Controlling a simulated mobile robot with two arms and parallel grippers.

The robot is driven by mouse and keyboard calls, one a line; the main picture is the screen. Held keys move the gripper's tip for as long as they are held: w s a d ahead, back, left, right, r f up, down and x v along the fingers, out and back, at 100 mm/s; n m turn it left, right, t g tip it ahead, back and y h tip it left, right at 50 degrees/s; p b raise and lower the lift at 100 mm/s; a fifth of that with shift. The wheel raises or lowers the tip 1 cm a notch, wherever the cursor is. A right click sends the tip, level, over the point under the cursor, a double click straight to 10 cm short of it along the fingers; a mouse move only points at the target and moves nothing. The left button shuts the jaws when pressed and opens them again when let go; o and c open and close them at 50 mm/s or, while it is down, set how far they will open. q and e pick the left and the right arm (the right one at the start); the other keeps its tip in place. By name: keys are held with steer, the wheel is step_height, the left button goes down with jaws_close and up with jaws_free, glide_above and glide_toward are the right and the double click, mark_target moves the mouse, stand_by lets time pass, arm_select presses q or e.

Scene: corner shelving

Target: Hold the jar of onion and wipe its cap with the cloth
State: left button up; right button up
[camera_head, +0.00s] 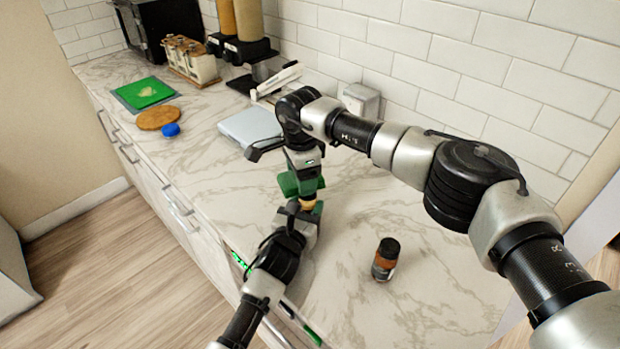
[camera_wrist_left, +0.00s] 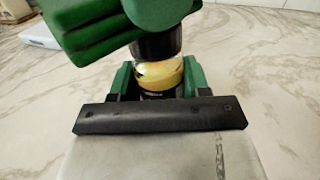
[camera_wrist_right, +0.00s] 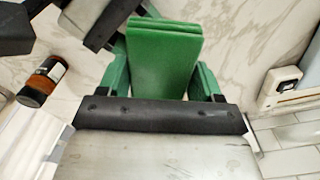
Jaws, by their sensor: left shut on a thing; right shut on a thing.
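My left gripper (camera_head: 303,210) is shut on a small jar of onion (camera_head: 307,203) with pale yellow contents. In the left wrist view the jar (camera_wrist_left: 160,72) stands upright between the green fingers, its black cap (camera_wrist_left: 157,44) on top. My right gripper (camera_head: 303,182) is above it, shut on a folded green cloth (camera_wrist_right: 163,62). In the left wrist view green material lies right over the cap and seems to touch it. Cloth and fingers are both green, so I cannot tell exactly which part meets the cap.
A second jar with a dark cap and orange-brown contents (camera_head: 384,264) stands on the counter to the right. A pale flat board (camera_head: 250,126), a blue item (camera_head: 171,130), a round wooden board (camera_head: 157,118) and a rack (camera_head: 190,62) are farther back.

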steer(key=shift+w+a, duration=0.2)
steer(key=shift+a, duration=0.2)
arm_select(q)
steer(key=shift+a, duration=0.1)
arm_select(e)
steer(key=shift+s+d, duration=0.2)
steer(key=shift+d, duration=0.15)
steer(key=s+d+r, duration=0.3)
steer(key=r, duration=0.5)
steer(key=shift+d, duration=0.3)
arm_select(q)
steer(key=o, duration=1.1)
steer(key=shift+c, duration=0.2)
